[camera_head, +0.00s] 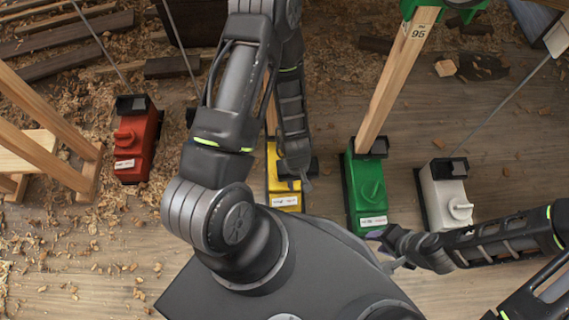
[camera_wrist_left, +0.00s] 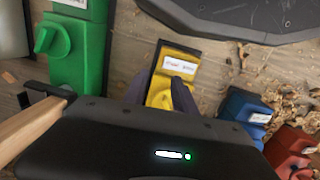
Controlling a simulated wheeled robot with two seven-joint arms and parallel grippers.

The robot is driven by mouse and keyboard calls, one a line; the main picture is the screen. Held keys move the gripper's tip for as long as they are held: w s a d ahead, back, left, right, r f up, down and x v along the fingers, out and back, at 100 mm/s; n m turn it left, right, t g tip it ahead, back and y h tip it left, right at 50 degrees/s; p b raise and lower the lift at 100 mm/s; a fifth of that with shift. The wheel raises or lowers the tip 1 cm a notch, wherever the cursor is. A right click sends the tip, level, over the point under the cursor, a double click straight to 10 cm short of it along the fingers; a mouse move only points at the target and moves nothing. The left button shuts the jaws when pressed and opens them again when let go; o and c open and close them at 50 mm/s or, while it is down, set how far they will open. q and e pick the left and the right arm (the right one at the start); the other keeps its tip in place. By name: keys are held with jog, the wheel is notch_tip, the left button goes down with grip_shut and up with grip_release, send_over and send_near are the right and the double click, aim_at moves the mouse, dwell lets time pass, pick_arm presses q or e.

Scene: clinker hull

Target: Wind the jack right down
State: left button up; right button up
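Several jacks stand in a row on the floor. The yellow jack (camera_head: 284,200) has my left gripper (camera_head: 296,182) over its knob end. In the left wrist view the yellow jack (camera_wrist_left: 181,66) lies between my dark fingers (camera_wrist_left: 160,95), which are apart around its knob; whether they press on it I cannot tell. The green jack (camera_head: 366,197) has a turning knob and a wooden prop on its head. The white jack (camera_head: 447,197) and red jack (camera_head: 134,141) stand to either side. My right gripper (camera_head: 386,251) is empty, its fingers apart, just below the green jack.
A blue jack (camera_wrist_left: 243,108) shows in the left wrist view. The green jack's wooden prop (camera_head: 398,75) leans up to a green bracket. A wooden trestle (camera_head: 45,140) stands at left. Shavings and loose planks (camera_head: 65,47) lie about. Thin rods slant down towards the jacks.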

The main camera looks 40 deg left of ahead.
pick_arm(q)
jog(key=w+a+n, duration=0.1)
jog(key=a+n, duration=0.1)
jog(key=w+a+n+p, duration=0.1)
jog(key=w+a+n, duration=0.1)
jog(key=a, duration=0.1)
jog(key=w+a+n+y, duration=0.1)
jog(key=a+n, duration=0.1)
jog(key=a, duration=0.1)
jog(key=shift+w+a+r, duration=0.15)
jog(key=shift+w+r, duration=0.05)
jog(key=shift+w+a+n, duration=0.25)
jog(key=shift+a+n, duration=0.05)
jog(key=shift+n, duration=0.2)
jog(key=shift+f, duration=0.1)
notch_tip(320, 180, down, 8)
jog(key=b, duration=0.5)
jog(key=shift+r, duration=0.2)
jog(key=shift+c, duration=0.3)
grip_shut()
